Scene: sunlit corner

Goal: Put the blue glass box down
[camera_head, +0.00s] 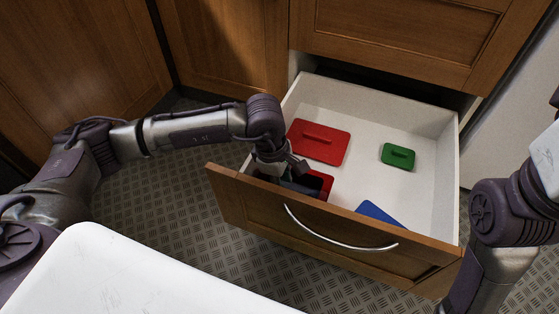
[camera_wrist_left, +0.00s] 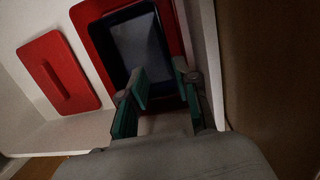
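The blue glass box (camera_wrist_left: 138,45) looks dark, with a dark blue rim and a paler inside. In the left wrist view it sits within the outline of a larger red box (camera_wrist_left: 97,40); whether it rests on the red box's floor is unclear. In the head view, the red box (camera_head: 325,181) is in the drawer's front left corner, largely hidden by my left gripper (camera_head: 300,181). That gripper points down there. In the wrist view, its two green-padded fingers (camera_wrist_left: 160,85) stand apart at the blue box's near edge, with a visible gap between them. My right gripper is out of view.
The white-lined drawer (camera_head: 437,165) is pulled open. It holds a flat red lid (camera_head: 320,145), a small green lid (camera_head: 398,156) and a blue lid (camera_head: 378,213). Its wooden front (camera_head: 330,243) has a curved metal handle (camera_head: 335,238). Bare drawer floor shows between the lids.

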